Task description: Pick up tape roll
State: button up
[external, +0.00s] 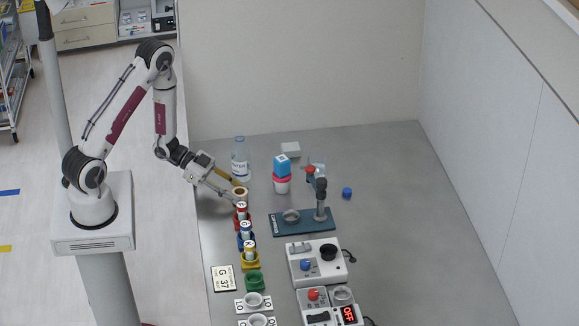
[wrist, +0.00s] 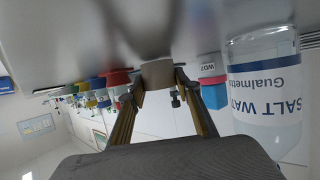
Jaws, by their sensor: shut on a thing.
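The tape roll (external: 240,192) is a small tan ring on the grey table, at the far end of the row of coloured holders. In the wrist view the tape roll (wrist: 157,73) sits between my two fingertips, and the picture is upside down. My gripper (external: 233,190) reaches down from the left and is shut on the tape roll. In the wrist view my gripper (wrist: 158,80) has a finger on each side of it. The roll appears at table level; I cannot tell whether it touches the table.
A water bottle (external: 240,158) stands close behind my gripper. A red holder (external: 242,218) with a vial is just in front of the roll. The table's far right is clear.

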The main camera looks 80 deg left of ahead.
aim_at(236, 190)
notch_tip(236, 190, up, 9)
jog(key=shift+r, duration=0.2)
dwell(0.6)
